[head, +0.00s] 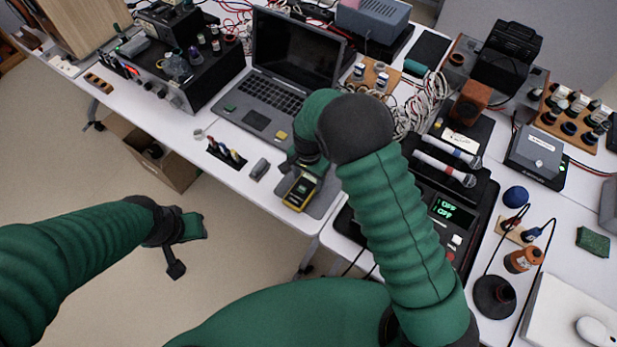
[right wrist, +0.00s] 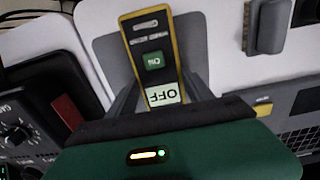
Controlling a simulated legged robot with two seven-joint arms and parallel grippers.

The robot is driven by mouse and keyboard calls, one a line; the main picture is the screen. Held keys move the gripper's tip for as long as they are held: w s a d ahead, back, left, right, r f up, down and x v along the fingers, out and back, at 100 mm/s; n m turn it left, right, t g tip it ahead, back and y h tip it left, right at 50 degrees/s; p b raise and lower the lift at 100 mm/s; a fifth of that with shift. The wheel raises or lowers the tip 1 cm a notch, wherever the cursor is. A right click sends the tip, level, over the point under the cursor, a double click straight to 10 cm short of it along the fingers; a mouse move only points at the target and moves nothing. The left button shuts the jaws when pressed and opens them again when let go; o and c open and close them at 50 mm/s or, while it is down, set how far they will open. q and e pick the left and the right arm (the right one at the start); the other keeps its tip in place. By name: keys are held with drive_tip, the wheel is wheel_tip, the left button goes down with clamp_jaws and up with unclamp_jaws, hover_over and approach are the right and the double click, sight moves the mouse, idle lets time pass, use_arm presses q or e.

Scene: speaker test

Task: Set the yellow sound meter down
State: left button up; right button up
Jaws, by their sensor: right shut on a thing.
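The yellow sound meter (head: 299,193), yellow-edged with a dark face, is in my right gripper (head: 302,178) at the table's front edge, below the laptop. In the right wrist view the meter (right wrist: 152,62) stands between the two grey fingers, showing a green "ON" button and an "OFF" label. A grey pad (head: 322,203) lies beneath or behind it; I cannot tell whether the meter touches the pad. My left gripper (head: 185,250) is open and empty, over the floor in front of the table.
A laptop (head: 283,72) stands behind the meter. A black mixer (head: 445,215) with microphones (head: 447,165) is to the right. An open cardboard box (head: 150,150) is on the floor.

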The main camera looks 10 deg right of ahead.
sight(309, 182)
drive_tip(key=shift+s+d, duration=0.2)
drive_tip(key=shift+d, duration=0.25)
drive_tip(key=o, duration=1.6)
drive_tip(key=shift+w+a+f, duration=0.1)
drive_tip(key=shift+a, duration=0.3)
wheel_tip(309, 182, up, 12)
drive_tip(key=s+d+r+n+t, duration=0.1)
drive_tip(key=s+d+n, duration=0.2)
drive_tip(key=s, duration=0.2)
drive_tip(key=s+d+r+n, duration=0.1)
drive_tip(key=s+d+n, duration=0.2)
drive_tip(key=s, duration=0.2)
drive_tip(key=s+d+n+t, duration=0.1)
drive_tip(key=s+d+n, duration=0.2)
drive_tip(key=s, duration=0.3)
drive_tip(key=shift+d+r+t, duration=0.25)
drive_tip(key=shift+r+t, duration=0.05)
drive_tip(key=shift+r, duration=0.1)
